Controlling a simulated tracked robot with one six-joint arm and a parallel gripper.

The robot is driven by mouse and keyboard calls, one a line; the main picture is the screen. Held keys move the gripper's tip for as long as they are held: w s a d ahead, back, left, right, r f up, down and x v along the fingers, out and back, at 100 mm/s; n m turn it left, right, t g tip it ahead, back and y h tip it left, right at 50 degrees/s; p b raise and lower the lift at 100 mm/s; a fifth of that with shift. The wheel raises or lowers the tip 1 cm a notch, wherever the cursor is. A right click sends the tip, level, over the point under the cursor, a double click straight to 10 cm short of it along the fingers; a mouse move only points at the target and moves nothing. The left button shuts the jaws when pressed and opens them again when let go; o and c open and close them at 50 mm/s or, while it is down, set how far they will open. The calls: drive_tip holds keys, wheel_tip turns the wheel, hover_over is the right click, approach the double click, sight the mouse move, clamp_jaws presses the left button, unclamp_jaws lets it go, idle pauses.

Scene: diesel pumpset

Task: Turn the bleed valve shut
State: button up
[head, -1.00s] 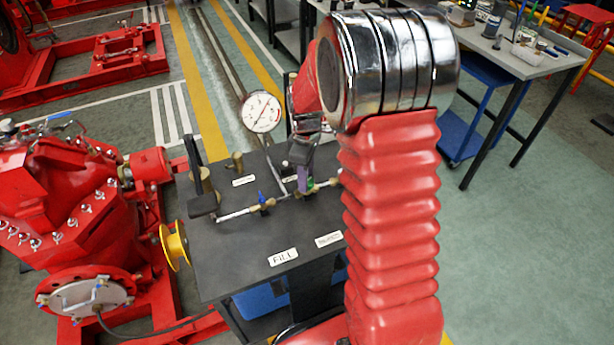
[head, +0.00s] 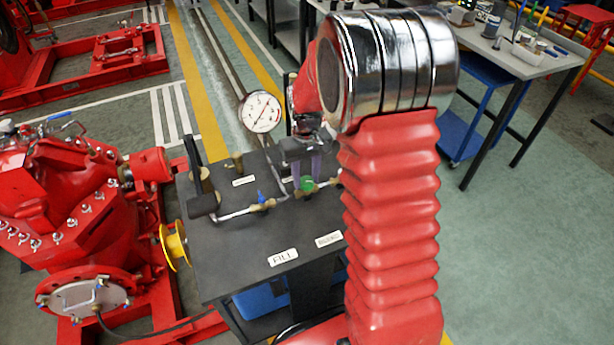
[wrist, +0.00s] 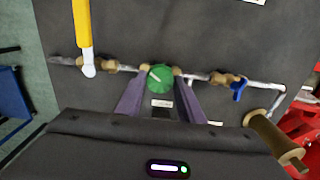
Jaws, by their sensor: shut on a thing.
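The bleed valve appears to be the one with a round green knob (head: 307,185) on the pipe line across the dark bench. In the wrist view the green knob (wrist: 161,76) has a pale mark on its top, and its brass body shows at both sides. My gripper (wrist: 161,88) is shut on the knob, with one purple finger on each side of it. In the head view my gripper (head: 309,178) comes down from above, and its fingers partly hide the valve. The label (wrist: 162,103) by the knob is too small to read.
A blue-handled valve (head: 262,199) sits on the same pipe to the left. A pressure gauge (head: 261,112) stands behind. A yellow lever (wrist: 82,22) is close by in the wrist view.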

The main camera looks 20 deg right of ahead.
sight(307, 180)
drive_tip(key=m, duration=0.5)
drive_tip(key=shift+w+r+m, duration=0.1)
drive_tip(key=shift+m, duration=0.2)
drive_tip(key=m, duration=0.5)
drive_tip(key=shift+d, duration=0.1)
drive_tip(key=shift+m, duration=0.3)
drive_tip(key=o, duration=1.1)
drive_tip(key=shift+c, duration=0.2)
wheel_tip(307, 180, up, 14)
drive_tip(key=shift+f, duration=0.2)
